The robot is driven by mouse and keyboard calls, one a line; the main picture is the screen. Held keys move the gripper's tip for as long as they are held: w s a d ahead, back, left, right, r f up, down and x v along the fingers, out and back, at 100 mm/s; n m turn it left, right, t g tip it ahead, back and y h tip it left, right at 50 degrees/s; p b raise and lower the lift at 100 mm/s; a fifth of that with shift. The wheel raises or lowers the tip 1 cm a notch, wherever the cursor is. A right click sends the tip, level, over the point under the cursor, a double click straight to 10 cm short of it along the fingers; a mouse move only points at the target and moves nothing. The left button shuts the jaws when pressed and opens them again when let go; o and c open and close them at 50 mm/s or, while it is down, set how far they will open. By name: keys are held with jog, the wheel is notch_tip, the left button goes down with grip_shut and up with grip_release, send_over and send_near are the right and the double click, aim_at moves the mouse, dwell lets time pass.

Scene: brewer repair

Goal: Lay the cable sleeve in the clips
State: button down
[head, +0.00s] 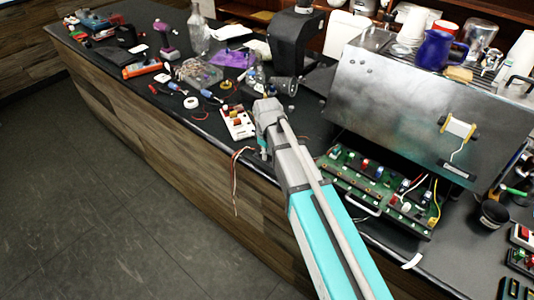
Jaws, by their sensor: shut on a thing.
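My gripper (264,150) is low at the front edge of the counter, at the end of my teal and grey arm. It is shut, but its fingers are small and partly hidden by my wrist. A thin reddish and pale cable (236,170), apparently the sleeve, runs from beside the gripper and hangs down over the counter's front. The grip point is too small to see. A green circuit board tray (350,178) with wires, small blocks and a front handle lies right of my arm, below the steel brewer (400,100). I cannot make out the clips for certain.
A white block board (237,122) with red and yellow parts lies just left of my gripper. Several tools, a clear box (198,72) and a glass bottle (198,35) crowd the counter further left. Cups and a blue jug (436,50) stand on the brewer. The floor in front is clear.

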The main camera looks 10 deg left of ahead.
jog(key=c, duration=0.6)
grip_release()
jog(key=shift+o, duration=0.2)
jog(key=shift+r, duration=0.2)
notch_tip(320, 180, up, 7)
jog(key=p, duration=0.7)
jog(key=shift+f, duration=0.1)
jog(key=s+d+r+p, duration=0.2)
jog(key=d, duration=0.3)
jog(key=s+d+r+p, duration=0.1)
jog(key=d+r+p, duration=0.2)
jog(key=d, duration=0.3)
jog(key=shift+s+m, duration=0.3)
jog(key=shift+s, duration=0.05)
jog(key=shift+d, duration=0.15)
jog(key=s+d+f+m+b, duration=0.1)
jog(key=s+d+m, duration=0.1)
jog(key=d+m, duration=0.1)
jog(key=s+d+f+m+b, duration=0.1)
jog(key=s+d+m, duration=0.2)
jog(key=d+m, duration=0.1)
jog(key=s+d+f+m+b, duration=0.1)
jog(key=s+d+f+m, duration=0.1)
jog(key=d, duration=0.4)
jog(key=shift+s+m+b, duration=0.35)
jog(key=shift+s+m, duration=0.2)
jog(key=shift+m, duration=0.35)
